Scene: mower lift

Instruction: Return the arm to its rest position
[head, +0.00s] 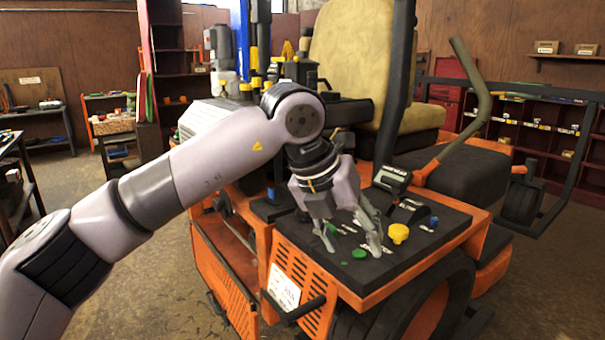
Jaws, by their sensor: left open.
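My left arm comes in from the lower left and bends down over the orange mower's (220,265) black control panel (440,222). My left gripper (349,250) is open, with its fingers pointing down, just above or at the panel. I cannot tell whether the fingertips touch it. A yellow knob (398,233) is right of the fingers. A green button (359,254) shows between the fingers. Nothing shows between the fingers that is held. My right gripper is not in view.
The mower's yellow seat (362,60) and black post (397,90) rise behind the panel. A bent lever (470,100) stands at the right. Shelves (540,130) line the back right. Open floor (110,205) lies left of the mower.

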